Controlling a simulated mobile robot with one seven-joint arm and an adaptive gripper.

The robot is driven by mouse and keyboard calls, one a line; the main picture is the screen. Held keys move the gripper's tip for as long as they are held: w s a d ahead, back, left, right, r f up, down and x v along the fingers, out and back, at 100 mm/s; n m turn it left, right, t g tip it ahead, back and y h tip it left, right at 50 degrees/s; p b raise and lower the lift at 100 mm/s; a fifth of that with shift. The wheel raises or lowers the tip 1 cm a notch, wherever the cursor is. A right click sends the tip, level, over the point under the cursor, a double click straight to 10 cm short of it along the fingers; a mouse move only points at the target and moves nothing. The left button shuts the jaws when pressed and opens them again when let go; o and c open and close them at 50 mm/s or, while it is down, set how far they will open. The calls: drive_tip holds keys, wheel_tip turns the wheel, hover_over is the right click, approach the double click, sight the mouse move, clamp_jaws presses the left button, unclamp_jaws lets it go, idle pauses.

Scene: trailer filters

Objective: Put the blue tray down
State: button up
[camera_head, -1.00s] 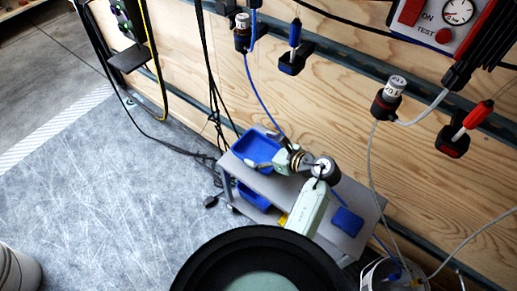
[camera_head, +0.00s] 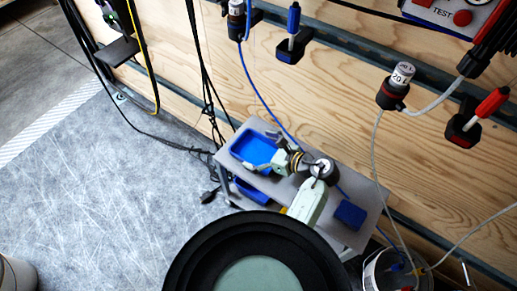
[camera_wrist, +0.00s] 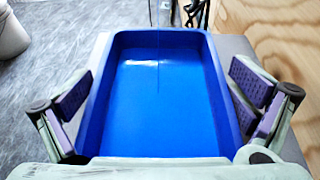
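The blue tray (camera_head: 252,150) lies at the left end of the top of a grey cart (camera_head: 325,222) in the head view. In the wrist view the empty blue tray (camera_wrist: 160,95) fills the middle, with its open side up. My gripper (camera_head: 273,161) is over the tray's near right part in the head view. In the wrist view my gripper (camera_wrist: 162,100) has its purple-padded fingers spread wide, one outside each side wall. A gap shows between each pad and the wall. The tray's near edge is partly hidden by my gripper.
A small blue object (camera_head: 349,214) sits on the cart's right part. Another blue tray (camera_head: 251,191) is on the shelf below. A wooden wall (camera_head: 330,110) with hoses and cables stands behind the cart. A bucket (camera_head: 383,272) stands at the lower right. The grey floor at left is mostly clear.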

drive_tip(key=shift+r, duration=0.25)
drive_tip(key=b+v, duration=0.1)
drive_tip(key=v, duration=1.1)
drive_tip(key=shift+f, duration=0.15)
